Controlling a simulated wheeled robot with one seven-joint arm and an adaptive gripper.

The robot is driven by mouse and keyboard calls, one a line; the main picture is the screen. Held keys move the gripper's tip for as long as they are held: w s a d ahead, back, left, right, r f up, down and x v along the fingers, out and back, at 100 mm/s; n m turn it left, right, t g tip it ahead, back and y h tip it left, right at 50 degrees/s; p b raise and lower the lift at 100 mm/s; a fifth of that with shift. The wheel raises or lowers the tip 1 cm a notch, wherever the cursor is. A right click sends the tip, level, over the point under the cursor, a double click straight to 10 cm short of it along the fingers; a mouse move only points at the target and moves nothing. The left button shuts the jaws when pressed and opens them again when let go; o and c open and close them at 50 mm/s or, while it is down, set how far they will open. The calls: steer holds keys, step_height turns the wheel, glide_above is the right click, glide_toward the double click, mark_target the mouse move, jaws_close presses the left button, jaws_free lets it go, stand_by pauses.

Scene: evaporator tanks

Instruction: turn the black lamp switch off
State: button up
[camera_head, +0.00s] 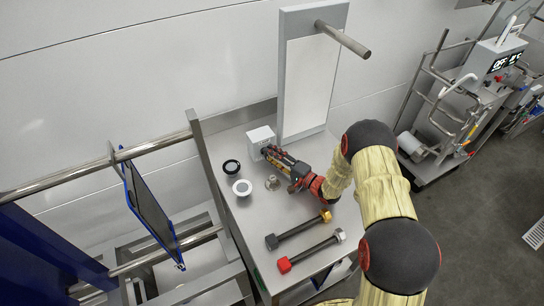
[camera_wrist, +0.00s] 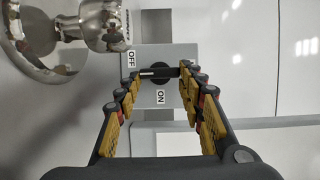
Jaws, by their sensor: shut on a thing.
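The lamp switch box (camera_head: 260,137) is a small light-grey box at the back of the steel table, against the grey panel. In the wrist view its face carries the black lamp switch (camera_wrist: 160,72), with an OFF label to its upper left and an ON label below. The switch's bar lies crosswise in the picture, with a white mark towards its left part. My gripper (camera_head: 268,153) is at the front of the box. In the wrist view the fingertips of my gripper (camera_wrist: 160,78) close on the switch from left and right.
A shiny metal fitting (camera_wrist: 95,25) is close beside the box. A black round part (camera_head: 231,167) and a white round part (camera_head: 242,187) lie left of my gripper. Two dark bolts, one gold-ended (camera_head: 300,230) and one red-ended (camera_head: 312,250), lie in front. A bar (camera_head: 343,39) juts out above.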

stand_by(0.3)
steer(key=o, duration=1.2)
steer(key=v, duration=1.2)
steer(key=shift+w, duration=0.1)
